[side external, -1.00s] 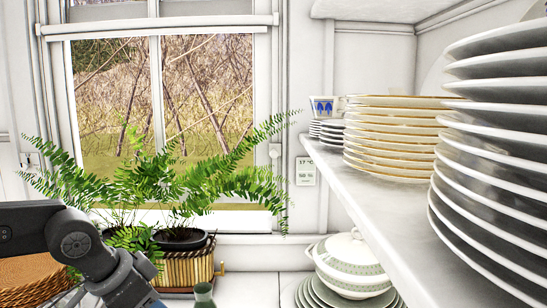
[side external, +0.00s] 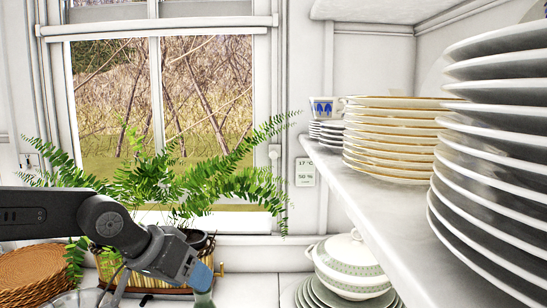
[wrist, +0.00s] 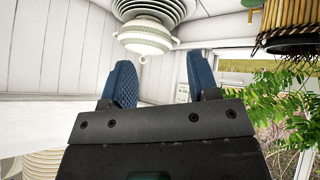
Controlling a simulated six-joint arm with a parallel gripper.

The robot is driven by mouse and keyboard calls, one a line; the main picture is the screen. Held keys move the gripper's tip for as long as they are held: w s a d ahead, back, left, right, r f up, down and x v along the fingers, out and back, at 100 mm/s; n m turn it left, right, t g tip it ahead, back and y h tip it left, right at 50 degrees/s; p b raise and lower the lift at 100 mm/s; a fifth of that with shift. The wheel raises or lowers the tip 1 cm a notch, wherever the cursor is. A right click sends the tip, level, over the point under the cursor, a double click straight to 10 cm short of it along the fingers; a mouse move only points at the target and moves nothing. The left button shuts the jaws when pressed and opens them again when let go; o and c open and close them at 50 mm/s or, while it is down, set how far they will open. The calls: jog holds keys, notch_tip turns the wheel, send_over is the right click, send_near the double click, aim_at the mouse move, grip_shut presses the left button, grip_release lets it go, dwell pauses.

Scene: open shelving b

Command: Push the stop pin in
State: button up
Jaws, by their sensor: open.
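My gripper (wrist: 160,66) is open, with its two blue fingers apart and nothing between them in the wrist view. In the side external view my gripper (side external: 201,276) is at the lower middle, in front of the woven plant basket, with a blue finger pointing down. I cannot make out the stop pin for certain. A small brass-coloured fitting (side external: 221,268) shows just right of my gripper by the basket, and I cannot tell what it is. The sash window (side external: 160,110) stands behind, above the plant.
A fern (side external: 160,185) stands behind my arm. A green glass vessel (side external: 204,299) is just below my gripper. A lidded tureen (side external: 350,262) sits on plates at right, under a shelf (side external: 400,215) of stacked plates. A woven round mat stack (side external: 35,268) lies at left.

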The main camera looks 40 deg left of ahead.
jog(key=w+a+r+n+t, duration=0.1)
jog(key=w+r+n+t, duration=0.2)
jog(key=w+n, duration=0.35)
jog(key=w+r+n+t, duration=0.2)
jog(key=w+r+n, duration=0.15)
jog(key=w, duration=0.65)
jog(key=n+t+y, duration=0.4)
jog(key=n+y, duration=1.1)
jog(key=n, duration=1.2)
send_near(274, 157)
jog(key=x, duration=1)
jog(key=shift+w+a+r, duration=0.2)
jog(key=shift+a+r, duration=0.05)
jog(key=shift+a, duration=0.05)
grip_shut()
